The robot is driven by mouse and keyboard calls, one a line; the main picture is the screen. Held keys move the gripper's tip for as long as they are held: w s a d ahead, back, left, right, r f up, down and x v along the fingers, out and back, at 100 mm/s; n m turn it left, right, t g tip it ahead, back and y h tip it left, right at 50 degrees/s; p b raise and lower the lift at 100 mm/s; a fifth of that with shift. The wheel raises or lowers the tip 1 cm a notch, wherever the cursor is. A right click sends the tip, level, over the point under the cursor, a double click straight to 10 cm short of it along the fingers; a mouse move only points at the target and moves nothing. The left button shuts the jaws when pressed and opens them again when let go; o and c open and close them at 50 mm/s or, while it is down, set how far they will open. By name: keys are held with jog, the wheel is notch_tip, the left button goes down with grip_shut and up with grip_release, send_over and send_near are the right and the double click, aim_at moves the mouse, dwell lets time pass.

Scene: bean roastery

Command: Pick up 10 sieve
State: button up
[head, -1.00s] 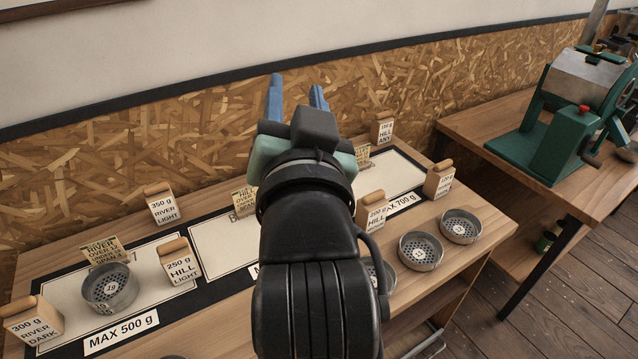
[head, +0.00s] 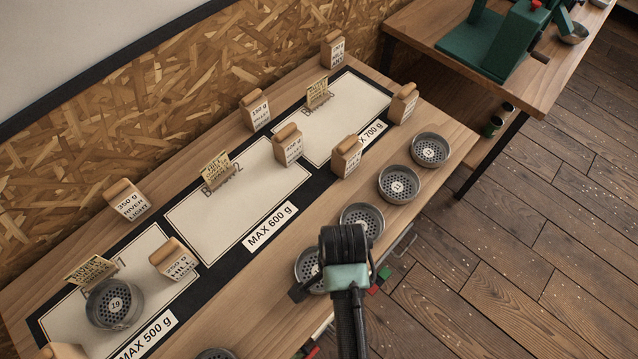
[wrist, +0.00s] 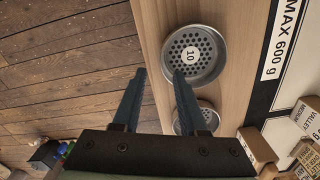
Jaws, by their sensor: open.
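The 10 sieve, a round grey metal pan with a perforated base and a white "10" label, lies on the wooden table near its front edge in the wrist view (wrist: 194,55). In the head view a sieve beside the MAX 600 g label, apparently the same one (head: 305,262), is partly hidden by my gripper (head: 345,265). My gripper also shows in the wrist view (wrist: 158,85), open and empty. Its two fingers are apart, with the right fingertip overlapping the sieve's lower left rim in the picture. I cannot tell the height of the fingers above it.
Another sieve (head: 361,220) sits close by, with more along the front edge (head: 398,184). A 19 sieve (head: 115,304) stands on the left white mat. Several labelled wooden blocks (head: 288,145) stand on and around the mats. A green machine (head: 495,40) is on the back-right table.

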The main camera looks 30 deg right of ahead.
jog(key=shift+w+f+p, duration=0.15)
jog(key=shift+f+p, duration=0.4)
jog(key=shift+f, duration=2.5)
jog(key=shift+c, duration=0.2)
grip_shut()
